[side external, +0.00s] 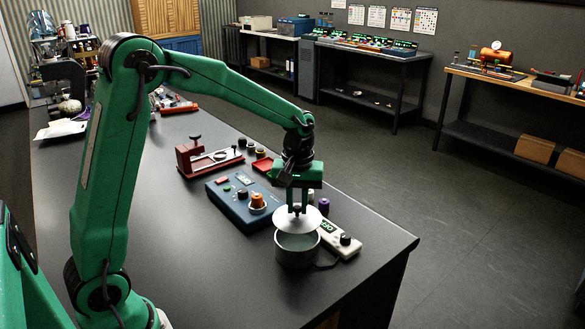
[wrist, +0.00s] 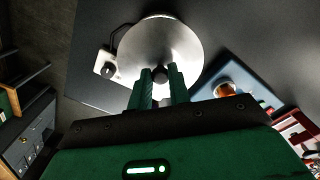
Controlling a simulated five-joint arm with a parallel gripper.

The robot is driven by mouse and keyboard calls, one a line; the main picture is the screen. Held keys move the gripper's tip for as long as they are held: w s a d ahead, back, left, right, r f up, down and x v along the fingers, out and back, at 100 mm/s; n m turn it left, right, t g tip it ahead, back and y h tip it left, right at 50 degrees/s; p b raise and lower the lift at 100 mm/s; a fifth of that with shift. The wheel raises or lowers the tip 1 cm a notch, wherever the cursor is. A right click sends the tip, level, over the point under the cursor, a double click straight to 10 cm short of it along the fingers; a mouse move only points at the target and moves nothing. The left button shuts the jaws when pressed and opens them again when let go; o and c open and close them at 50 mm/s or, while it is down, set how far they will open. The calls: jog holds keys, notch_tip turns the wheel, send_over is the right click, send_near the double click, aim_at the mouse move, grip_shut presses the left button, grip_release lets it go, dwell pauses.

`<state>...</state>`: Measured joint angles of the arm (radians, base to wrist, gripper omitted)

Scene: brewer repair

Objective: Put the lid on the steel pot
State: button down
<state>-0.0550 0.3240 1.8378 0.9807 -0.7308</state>
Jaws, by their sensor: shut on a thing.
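My gripper (side external: 297,207) points down near the front right of the bench and is shut on the knob of the round pale lid (side external: 299,220). The lid is held just above the steel pot (side external: 297,255), slightly tilted in the side view, and part of the pot's open mouth shows below it. Whether the lid's far edge touches the pot rim cannot be told. In the wrist view the lid (wrist: 160,48) lies beyond my fingertips (wrist: 159,76), with its dark knob between them. There the lid hides the pot.
A white device with a display and dark knob (side external: 341,240) stands right beside the pot. A blue control box (side external: 235,203) lies to the left, with a red clamp-like fixture (side external: 205,160) behind it. The black bench (side external: 205,265) is clear at front left.

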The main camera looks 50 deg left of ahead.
jog(key=shift+f, duration=2.2)
jog(key=shift+f, duration=0.2)
dwell(0.7)
jog(key=c, duration=0.7)
grip_release()
jog(key=shift+c, duration=0.2)
jog(key=shift+r, duration=0.15)
jog(key=shift+r, duration=3.35)
